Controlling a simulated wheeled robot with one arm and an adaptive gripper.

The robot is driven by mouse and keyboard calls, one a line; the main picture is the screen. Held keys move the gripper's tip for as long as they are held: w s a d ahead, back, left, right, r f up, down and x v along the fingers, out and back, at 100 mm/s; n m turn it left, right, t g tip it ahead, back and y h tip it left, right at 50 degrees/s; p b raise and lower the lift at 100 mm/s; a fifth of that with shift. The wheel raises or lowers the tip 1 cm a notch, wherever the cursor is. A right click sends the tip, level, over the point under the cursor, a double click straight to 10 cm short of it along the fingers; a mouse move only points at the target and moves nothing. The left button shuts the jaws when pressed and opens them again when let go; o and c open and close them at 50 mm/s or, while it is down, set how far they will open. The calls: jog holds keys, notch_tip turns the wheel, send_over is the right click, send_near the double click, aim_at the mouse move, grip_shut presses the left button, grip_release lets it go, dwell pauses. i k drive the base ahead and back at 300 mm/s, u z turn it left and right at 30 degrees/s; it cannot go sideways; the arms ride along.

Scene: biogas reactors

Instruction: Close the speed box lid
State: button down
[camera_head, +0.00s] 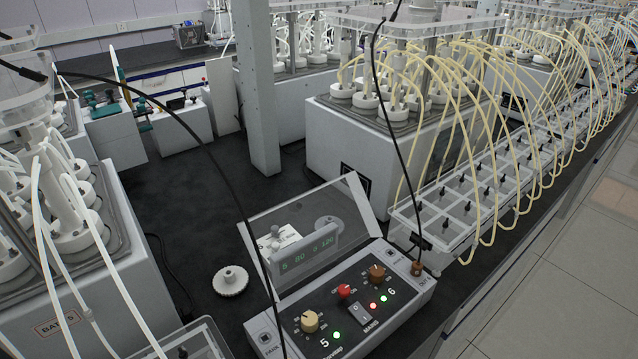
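Through the lid, white parts show. My gripper is not in view, so its state is hidden.
A white toothed disc (230,281) lies on the bench left of the box. White reactor units (340,140) with tubes stand behind, another (80,285) at left. A tube rack (450,215) is close on the right.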

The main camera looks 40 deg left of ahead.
aim_at(355, 185)
jog(key=i, duration=0.75)
jog(key=u, duration=3.5)
